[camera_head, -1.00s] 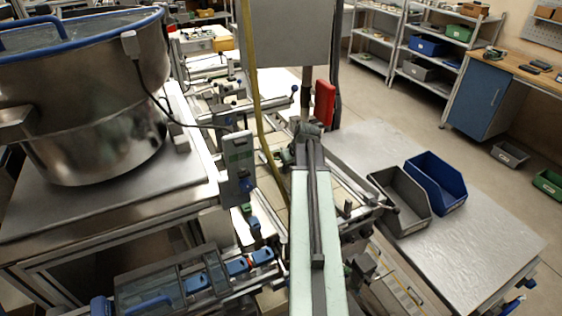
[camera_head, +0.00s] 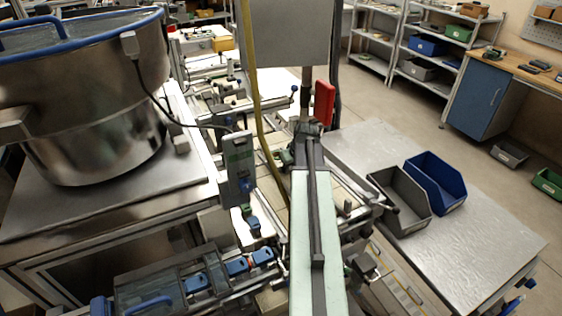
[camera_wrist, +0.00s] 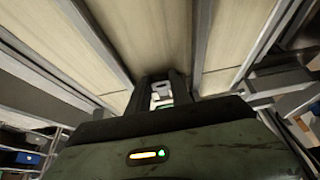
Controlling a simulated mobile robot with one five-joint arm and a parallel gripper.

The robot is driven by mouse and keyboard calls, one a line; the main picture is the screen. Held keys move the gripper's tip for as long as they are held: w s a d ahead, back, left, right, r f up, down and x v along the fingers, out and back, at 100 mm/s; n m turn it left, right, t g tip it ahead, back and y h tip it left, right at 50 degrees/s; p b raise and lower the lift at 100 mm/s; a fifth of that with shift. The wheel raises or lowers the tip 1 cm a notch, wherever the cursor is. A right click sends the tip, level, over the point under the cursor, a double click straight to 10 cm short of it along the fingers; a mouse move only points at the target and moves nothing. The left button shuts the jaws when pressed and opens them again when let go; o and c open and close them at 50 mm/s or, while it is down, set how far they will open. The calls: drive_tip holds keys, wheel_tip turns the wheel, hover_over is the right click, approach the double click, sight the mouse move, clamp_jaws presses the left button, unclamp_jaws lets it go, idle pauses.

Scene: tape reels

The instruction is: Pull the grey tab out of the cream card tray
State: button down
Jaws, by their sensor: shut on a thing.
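In the wrist view my gripper (camera_wrist: 160,84) points forward with its two dark fingers close together. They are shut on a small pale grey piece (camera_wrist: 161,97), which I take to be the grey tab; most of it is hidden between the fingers. Pale cream panels (camera_wrist: 225,35) lie ahead and to both sides, divided by grey metal rails. I cannot tell which of them, if any, is the cream card tray. In the head view my arm runs up the middle, and its far end hides the fingertips and the tab.
A red upright part (camera_head: 324,103) stands just past my arm's end. A yellow hose (camera_head: 255,100) hangs left of it. A large steel bowl (camera_head: 90,120) fills the left. Grey (camera_head: 398,208) and blue (camera_head: 437,185) bins sit on the right bench (camera_head: 480,245), mostly clear.

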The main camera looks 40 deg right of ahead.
drive_tip(key=shift+r, duration=0.1)
idle(0.3)
drive_tip(key=shift+w+r+p, duration=0.1)
drive_tip(key=shift+r+p, duration=0.05)
drive_tip(key=shift+p, duration=0.15)
drive_tip(key=shift+w+d+r+p, duration=0.1)
drive_tip(key=shift+w+r+p, duration=0.05)
drive_tip(key=shift+r+p, duration=1)
drive_tip(key=shift+w+d+r+p, duration=0.1)
drive_tip(key=shift+r+p, duration=0.95)
drive_tip(key=shift+r, duration=0.05)
